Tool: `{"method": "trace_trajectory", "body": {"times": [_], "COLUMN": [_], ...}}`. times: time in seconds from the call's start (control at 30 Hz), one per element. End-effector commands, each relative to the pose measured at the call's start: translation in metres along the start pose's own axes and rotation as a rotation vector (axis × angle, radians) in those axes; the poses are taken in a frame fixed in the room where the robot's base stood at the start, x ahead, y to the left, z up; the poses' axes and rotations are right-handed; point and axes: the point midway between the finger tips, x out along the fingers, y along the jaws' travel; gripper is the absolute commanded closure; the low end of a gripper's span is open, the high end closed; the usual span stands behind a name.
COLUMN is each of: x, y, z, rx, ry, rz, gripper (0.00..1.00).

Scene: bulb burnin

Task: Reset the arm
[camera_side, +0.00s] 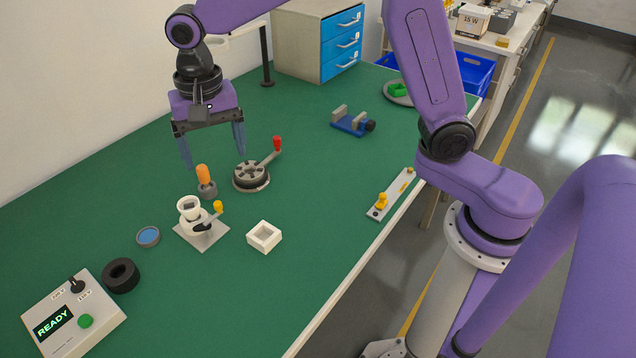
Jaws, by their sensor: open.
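My gripper (212,147) hangs above the left back part of the green table (310,195), pointing down. Its two blue-grey fingers are spread apart with nothing between them. Below it, apart from the fingers, an orange-topped piece (204,175) stands upright in a dark grey round holder (207,190). In front of that is a white round socket (189,207) with a yellow-knobbed lever (211,220) on a grey plate (202,239). To the right is a round grey slotted fixture (251,177) with a red-tipped handle (277,144).
A control box (100,327) reading READY, a black ring (109,280) and a blue-topped disc (148,236) lie front left. A white square box (264,236) is at centre, a blue clamp (352,124) behind, a yellow-knobbed rail (393,193) at the right edge. Drawers (341,45) stand at the back.

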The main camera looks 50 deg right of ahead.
Motion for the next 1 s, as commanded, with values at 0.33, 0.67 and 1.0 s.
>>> {"method": "trace_trajectory", "body": {"times": [0.33, 0.67, 1.0], "x": [-0.009, 0.001, 0.017], "y": [0.095, 0.2, 0.271], "z": [0.072, 0.129, 0.159], "rx": [-0.608, -1.179, -1.561], "ry": [0.0, 0.003, 0.005], "rz": [-0.008, -0.016, -0.02], "gripper": [0.16, 0.16, 0.16]}}
